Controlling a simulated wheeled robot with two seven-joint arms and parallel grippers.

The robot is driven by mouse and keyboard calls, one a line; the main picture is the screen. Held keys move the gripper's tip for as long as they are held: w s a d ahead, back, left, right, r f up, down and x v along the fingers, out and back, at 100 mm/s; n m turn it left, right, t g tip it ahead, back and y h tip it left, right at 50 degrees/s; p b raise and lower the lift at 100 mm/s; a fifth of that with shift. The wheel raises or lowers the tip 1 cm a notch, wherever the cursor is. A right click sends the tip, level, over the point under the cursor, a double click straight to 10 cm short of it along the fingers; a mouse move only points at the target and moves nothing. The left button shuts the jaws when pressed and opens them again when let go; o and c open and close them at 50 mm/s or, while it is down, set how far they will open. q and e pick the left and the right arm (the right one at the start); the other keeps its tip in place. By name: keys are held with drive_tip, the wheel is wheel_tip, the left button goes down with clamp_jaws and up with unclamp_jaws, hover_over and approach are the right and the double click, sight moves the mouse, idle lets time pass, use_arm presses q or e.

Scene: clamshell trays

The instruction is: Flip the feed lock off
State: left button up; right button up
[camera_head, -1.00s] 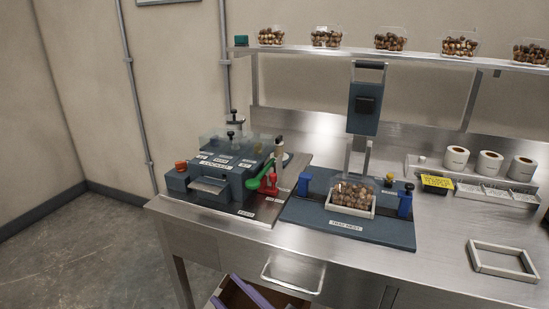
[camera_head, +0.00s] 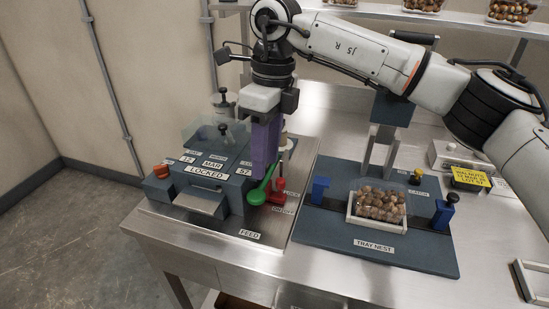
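The blue-grey feed machine (camera_head: 240,205) stands at the left of the bench, with a "LOCKED" label (camera_head: 206,170) on its top and a "FEED" label (camera_head: 249,234) in front. A green lever (camera_head: 262,190) sticks out at its right side. A red lever (camera_head: 278,192) stands just right of it, by a small label that seems to read "ON/OFF". I cannot tell which part is the feed lock. My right gripper (camera_head: 264,172) points down with purple fingers just above and behind the green lever. Its fingers overlap in view, so opening and contact are unclear. My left gripper is out of view.
A tray nest (camera_head: 374,246) right of the machine holds a filled clamshell (camera_head: 378,206) between blue posts. A yellow label block (camera_head: 469,179) and an empty frame (camera_head: 530,282) lie further right. My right arm crosses above the nest.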

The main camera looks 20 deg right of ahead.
sight(281, 180)
drive_tip(key=w+d+r+h, duration=0.1)
drive_tip(key=w+d+r, duration=0.1)
drive_tip(key=d, duration=0.2)
wheel_tip(281, 180, down, 10)
drive_tip(key=shift+w+a+r+p, duration=0.15)
drive_tip(key=shift+r+p, duration=0.1)
drive_tip(key=shift+p, duration=0.35)
clamp_jaws()
